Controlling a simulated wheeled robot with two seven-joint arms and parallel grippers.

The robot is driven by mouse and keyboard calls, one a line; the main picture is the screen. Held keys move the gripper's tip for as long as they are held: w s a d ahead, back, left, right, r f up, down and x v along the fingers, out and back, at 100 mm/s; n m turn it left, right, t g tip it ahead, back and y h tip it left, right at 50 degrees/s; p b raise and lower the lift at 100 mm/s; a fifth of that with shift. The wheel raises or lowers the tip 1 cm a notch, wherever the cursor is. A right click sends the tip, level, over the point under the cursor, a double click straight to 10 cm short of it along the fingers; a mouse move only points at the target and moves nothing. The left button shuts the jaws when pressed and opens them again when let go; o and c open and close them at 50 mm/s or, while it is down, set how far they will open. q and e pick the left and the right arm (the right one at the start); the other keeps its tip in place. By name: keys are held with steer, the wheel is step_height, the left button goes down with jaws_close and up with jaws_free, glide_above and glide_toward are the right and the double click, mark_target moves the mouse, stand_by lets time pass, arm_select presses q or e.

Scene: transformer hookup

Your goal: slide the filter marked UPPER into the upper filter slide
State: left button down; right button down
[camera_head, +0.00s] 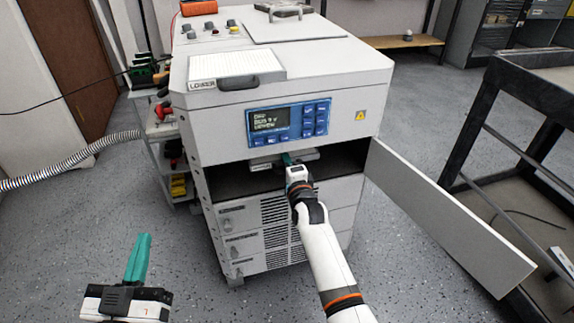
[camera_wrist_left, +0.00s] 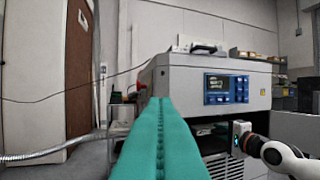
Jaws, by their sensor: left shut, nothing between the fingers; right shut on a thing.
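A filter marked LOWER (camera_head: 238,68) lies on top of the grey cabinet (camera_head: 282,106), its dark handle towards me. Below the blue display panel is a dark open bay (camera_head: 340,162). My right gripper (camera_head: 288,159) is at the mouth of this bay, shut on a pale flat thing, seemingly the other filter (camera_head: 308,155). Most of that filter is hidden in the bay and behind the gripper; its label cannot be read, nor can I tell whether it sits in a slide. My left gripper (camera_head: 138,258) is shut and empty at the lower left, apart from the cabinet.
A hinged panel (camera_head: 450,218) hangs open at the right of the bay. A dark cart (camera_head: 530,110) stands further right. A small shelf (camera_head: 165,128) with tools and a corrugated hose (camera_head: 75,158) are at the left. The floor around my left gripper is clear.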

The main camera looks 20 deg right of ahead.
steer(key=shift+w, duration=0.45)
arm_select(q)
steer(key=shift+s+d+r+t+h+b, duration=0.1)
steer(key=shift+s+r+t+h+b, duration=0.1)
steer(key=shift+r+t, duration=0.3)
steer(key=shift+s+d+r+t+h+b, duration=0.1)
steer(key=shift+r+t+h, duration=0.1)
steer(key=shift+r, duration=0.45)
arm_select(e)
steer(key=shift+w, duration=0.1)
arm_select(q)
steer(key=shift+s+r+t, duration=0.3)
steer(key=shift+r+t, duration=0.25)
steer(key=shift+t, duration=0.05)
arm_select(e)
steer(key=shift+w, duration=0.3)
steer(key=c, duration=1.3)
jaws_free()
arm_select(q)
steer(key=shift+s+r, duration=0.1)
steer(key=shift+r, duration=0.1)
arm_select(e)
steer(key=shift+o, duration=0.2)
